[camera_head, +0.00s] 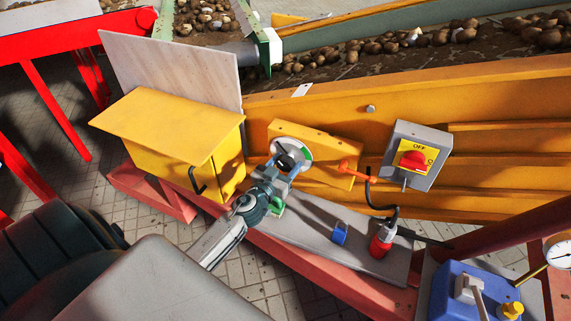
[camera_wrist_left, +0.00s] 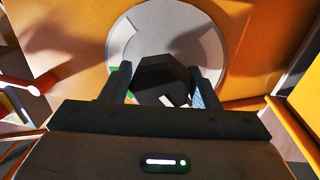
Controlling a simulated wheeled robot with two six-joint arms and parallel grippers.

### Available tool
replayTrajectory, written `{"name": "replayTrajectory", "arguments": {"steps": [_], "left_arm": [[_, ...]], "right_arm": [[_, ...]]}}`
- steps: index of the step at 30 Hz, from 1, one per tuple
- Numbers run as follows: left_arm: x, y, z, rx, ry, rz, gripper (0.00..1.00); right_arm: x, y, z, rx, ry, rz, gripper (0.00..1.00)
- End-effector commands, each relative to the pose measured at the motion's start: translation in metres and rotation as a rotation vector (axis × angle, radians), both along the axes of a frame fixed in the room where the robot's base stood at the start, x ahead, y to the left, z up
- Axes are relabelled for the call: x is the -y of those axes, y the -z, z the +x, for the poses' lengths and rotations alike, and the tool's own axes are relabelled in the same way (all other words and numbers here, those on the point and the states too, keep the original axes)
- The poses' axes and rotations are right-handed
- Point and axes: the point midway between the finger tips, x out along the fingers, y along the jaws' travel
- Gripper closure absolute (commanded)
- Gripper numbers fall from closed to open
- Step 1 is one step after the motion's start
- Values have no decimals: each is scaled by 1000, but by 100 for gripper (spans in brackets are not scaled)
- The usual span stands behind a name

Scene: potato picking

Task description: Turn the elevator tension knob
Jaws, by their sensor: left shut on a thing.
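The elevator tension knob is a black knob (camera_head: 287,160) on a round grey-white dial with a green segment (camera_head: 303,151), fixed to a yellow plate (camera_head: 335,160) on the side of the orange machine. My left gripper (camera_head: 284,163) reaches up to it from below. In the left wrist view, the two fingers of my left gripper (camera_wrist_left: 157,90) stand on either side of the black knob (camera_wrist_left: 160,72), in front of the pale dial (camera_wrist_left: 150,28). The gripper is shut on the knob. Part of the dial is hidden behind the gripper. My right gripper is not in view.
A grey switch box (camera_head: 405,135) with a red rotary switch is right of the dial, with an orange lever (camera_head: 350,170) between. A yellow box (camera_head: 180,150) stands left. A blue object (camera_head: 340,233) and a red plug (camera_head: 381,242) are on the grey ledge below.

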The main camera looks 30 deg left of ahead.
Motion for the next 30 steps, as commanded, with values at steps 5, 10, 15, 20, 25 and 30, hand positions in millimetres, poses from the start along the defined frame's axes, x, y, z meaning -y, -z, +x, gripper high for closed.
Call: {"name": "replayTrajectory", "arguments": {"steps": [5, 10, 15, 20, 25, 30], "left_arm": [[0, 0, 0, -3, 1, 18, 68], [0, -1, 0, -14, 2, 80, 68], [0, -2, 0, -33, 2, 197, 68], [0, -2, 0, -55, 2, 340, 68], [-1, -2, -1, -81, 2, 500, 68], [-1, -2, -1, -105, 2, 659, 68]], "right_arm": [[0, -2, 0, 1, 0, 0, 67], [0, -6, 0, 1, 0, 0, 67], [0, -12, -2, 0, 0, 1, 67], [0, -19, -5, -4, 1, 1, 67], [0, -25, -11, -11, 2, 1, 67], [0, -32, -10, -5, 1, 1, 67]]}}
